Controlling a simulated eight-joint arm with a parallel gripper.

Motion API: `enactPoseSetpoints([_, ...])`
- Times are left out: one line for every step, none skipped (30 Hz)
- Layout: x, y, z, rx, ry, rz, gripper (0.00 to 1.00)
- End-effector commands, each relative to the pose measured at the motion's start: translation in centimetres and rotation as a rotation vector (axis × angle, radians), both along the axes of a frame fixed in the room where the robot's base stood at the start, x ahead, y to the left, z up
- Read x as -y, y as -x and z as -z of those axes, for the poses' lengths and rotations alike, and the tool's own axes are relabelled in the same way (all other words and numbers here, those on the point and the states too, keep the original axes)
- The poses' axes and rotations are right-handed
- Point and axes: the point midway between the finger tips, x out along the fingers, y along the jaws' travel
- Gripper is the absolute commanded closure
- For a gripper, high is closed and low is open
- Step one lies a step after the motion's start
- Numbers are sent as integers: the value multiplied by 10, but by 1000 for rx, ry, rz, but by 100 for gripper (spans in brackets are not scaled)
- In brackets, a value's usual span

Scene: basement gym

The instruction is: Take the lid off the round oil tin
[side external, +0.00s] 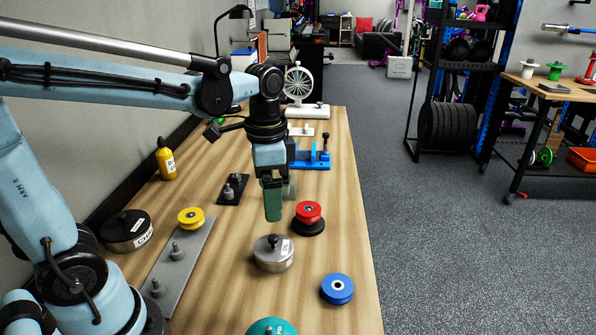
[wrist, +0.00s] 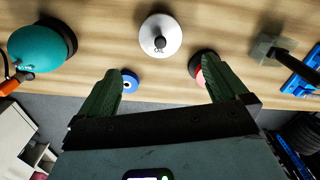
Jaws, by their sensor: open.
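The round oil tin (side external: 268,261) is silver, with a lid and a black knob (side external: 273,240) on top. It stands upright on the wooden bench, and its label is partly legible. In the wrist view the oil tin (wrist: 148,28) shows from above, with the lid on and the knob near its middle. My gripper (side external: 276,208) is open and empty, with green fingers pointing down. It hangs above the bench, apart from the tin and behind it in the side view. In the wrist view the tin lies beyond the gap between my fingertips (wrist: 167,82).
A red spool (side external: 309,211) on a dark base stands close behind right of the tin. A blue spool (side external: 337,289) is front right, a teal round object (side external: 271,327) in front. A grey plate (side external: 180,262) with pegs and a black tin (side external: 127,232) are left.

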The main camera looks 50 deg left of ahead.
Motion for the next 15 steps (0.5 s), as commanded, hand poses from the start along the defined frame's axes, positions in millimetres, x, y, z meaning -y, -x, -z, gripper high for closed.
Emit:
enactPoseSetpoints([0, 0, 5, -1, 0, 0, 0])
enactPoseSetpoints([0, 0, 8, -1, 0, 0, 0])
enactPoseSetpoints([0, 0, 13, 0, 0, 0, 0])
enactPoseSetpoints([0, 0, 17, 0, 0, 0, 0])
enactPoseSetpoints([0, 0, 22, 0, 0, -1, 0])
enactPoseSetpoints([0, 0, 27, 1, 0, -1, 0])
enactPoseSetpoints([0, 0, 31, 1, 0, -1, 0])
enactPoseSetpoints([0, 0, 35, 1, 0, -1, 0])
enactPoseSetpoints([0, 0, 40, 1, 0, -1, 0])
enactPoseSetpoints([0, 0, 44, 1, 0, -2, 0])
enactPoseSetpoints([0, 0, 48, 2, 0, -2, 0])
enactPoseSetpoints([0, 0, 52, 2, 0, -2, 0])
enactPoseSetpoints([0, 0, 55, 2, 0, -2, 0])
enactPoseSetpoints([0, 0, 57, 2, 0, -2, 0])
enactPoseSetpoints([0, 0, 60, 2, 0, -2, 0])
